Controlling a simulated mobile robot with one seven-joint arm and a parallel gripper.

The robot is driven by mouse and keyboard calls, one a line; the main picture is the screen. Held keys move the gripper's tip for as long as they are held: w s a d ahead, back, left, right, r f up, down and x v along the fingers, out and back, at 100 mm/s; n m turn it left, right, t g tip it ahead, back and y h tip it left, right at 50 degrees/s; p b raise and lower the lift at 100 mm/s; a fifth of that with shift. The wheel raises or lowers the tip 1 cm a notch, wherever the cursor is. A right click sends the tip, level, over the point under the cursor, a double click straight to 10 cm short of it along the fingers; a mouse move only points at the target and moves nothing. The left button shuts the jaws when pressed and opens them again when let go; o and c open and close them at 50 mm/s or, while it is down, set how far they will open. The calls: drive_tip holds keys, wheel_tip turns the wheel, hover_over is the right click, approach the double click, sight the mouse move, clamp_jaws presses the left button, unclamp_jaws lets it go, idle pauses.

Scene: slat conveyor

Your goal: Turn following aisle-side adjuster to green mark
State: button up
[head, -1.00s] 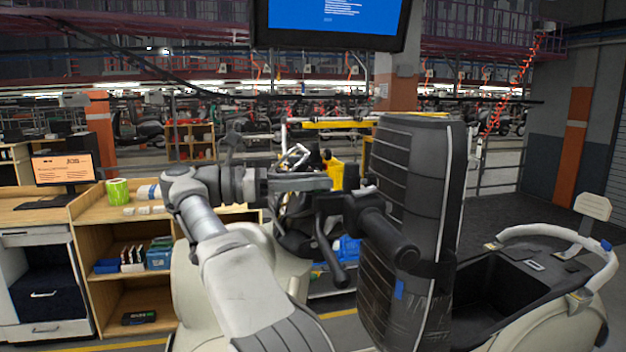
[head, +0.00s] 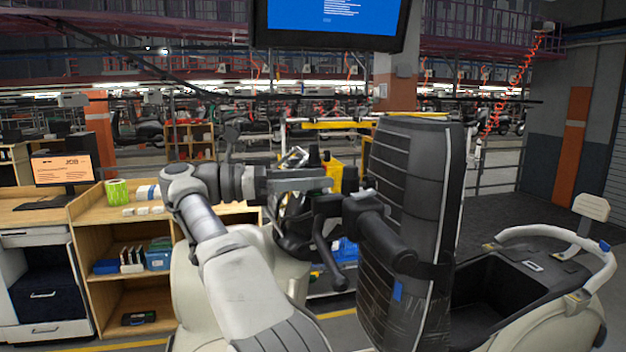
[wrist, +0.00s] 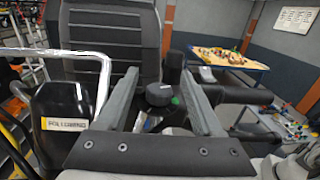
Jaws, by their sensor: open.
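A dark round knob (wrist: 160,93) shows between my fingers in the wrist view, with a small green mark (wrist: 175,100) at its right edge. It looks like the adjuster. My gripper (wrist: 163,105) is open, one finger on each side of the knob; I cannot tell whether either touches it. In the head view my gripper (head: 330,184) reaches right to the black handlebar parts (head: 345,215) in front of the padded black seat (head: 415,220). The knob itself is hard to make out there.
A cream scooter body with a grab rail (head: 560,240) stands at right. A wooden workbench (head: 125,210) with a monitor (head: 62,172) is at left. A black cover with a yellow label (wrist: 65,124) is left of my fingers.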

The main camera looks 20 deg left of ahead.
wheel_tip(320, 180, up, 3)
drive_tip(key=shift+f+p, duration=0.1)
drive_tip(key=shift+p, duration=0.9)
drive_tip(key=shift+d+r, duration=0.2)
drive_tip(key=shift+r, duration=0.1)
drive_tip(key=d+r+b, duration=0.6)
drive_tip(key=d+b, duration=0.1)
drive_tip(key=d, duration=0.4)
drive_tip(key=shift+d+r+b, duration=0.2)
drive_tip(key=shift+r+b, duration=0.15)
drive_tip(key=shift+r, duration=0.05)
drive_tip(key=shift+w, duration=0.1)
